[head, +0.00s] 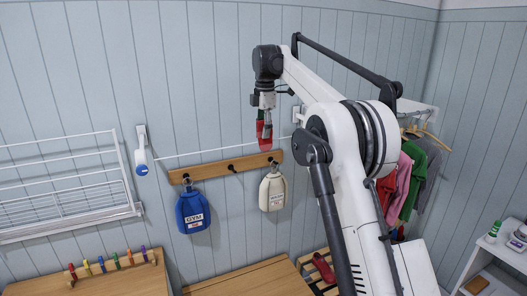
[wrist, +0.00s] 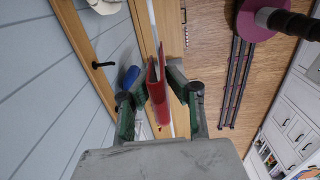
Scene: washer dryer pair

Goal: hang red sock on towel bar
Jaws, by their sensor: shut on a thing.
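My gripper (head: 264,112) is shut on the red sock (head: 265,141), which hangs below it in front of the wall. In the wrist view, the red sock (wrist: 155,92) stands between the two green-padded fingers of my gripper (wrist: 157,88). A thin white line (head: 200,151) runs along the wall at the height of the sock's lower end. It also shows in the wrist view (wrist: 152,22), passing behind the sock. I cannot tell whether sock and line touch. I cannot make out for certain which part is the towel bar.
A white drying rack (head: 65,185) is at left. Clothes (head: 411,180) hang at right behind my arm. Another red item (head: 323,267) lies on wooden slats.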

